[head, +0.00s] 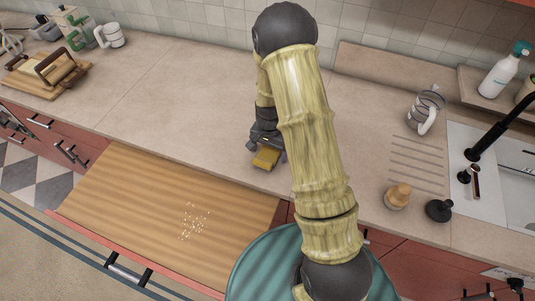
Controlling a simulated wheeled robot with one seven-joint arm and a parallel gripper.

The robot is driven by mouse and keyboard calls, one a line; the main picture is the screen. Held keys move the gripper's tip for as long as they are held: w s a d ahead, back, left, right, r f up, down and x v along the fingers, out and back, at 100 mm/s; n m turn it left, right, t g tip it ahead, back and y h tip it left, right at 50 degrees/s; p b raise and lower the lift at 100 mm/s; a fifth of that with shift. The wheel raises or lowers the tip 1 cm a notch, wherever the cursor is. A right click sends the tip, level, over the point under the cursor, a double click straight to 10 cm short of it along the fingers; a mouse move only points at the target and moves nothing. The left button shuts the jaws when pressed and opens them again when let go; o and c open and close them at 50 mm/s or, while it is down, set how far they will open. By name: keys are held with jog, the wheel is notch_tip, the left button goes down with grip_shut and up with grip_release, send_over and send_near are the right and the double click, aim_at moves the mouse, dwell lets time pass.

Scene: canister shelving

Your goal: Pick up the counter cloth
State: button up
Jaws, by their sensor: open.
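A small yellow folded piece, which looks like the counter cloth (266,159), lies on the beige counter near its front edge. My gripper (266,149) is right above it, pointing down, with its dark fingers open at either side of the cloth. The gripper hides the cloth's back part. I cannot tell whether the fingers touch it.
A wooden pull-out board (150,205) with pale crumbs (193,221) extends below the counter at left. A grey-and-white mug (426,108), wooden stopper (398,195), black stopper (439,210) and black faucet (487,140) are at right. The counter (180,95) left of my gripper is clear.

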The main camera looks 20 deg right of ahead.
aim_at(269, 153)
dwell(0.5)
jog(key=c, duration=1.1)
jog(key=shift+o, duration=0.2)
notch_tip(269, 153, up, 10)
jog(key=shift+f+b, duration=0.1)
jog(key=shift+b, duration=1)
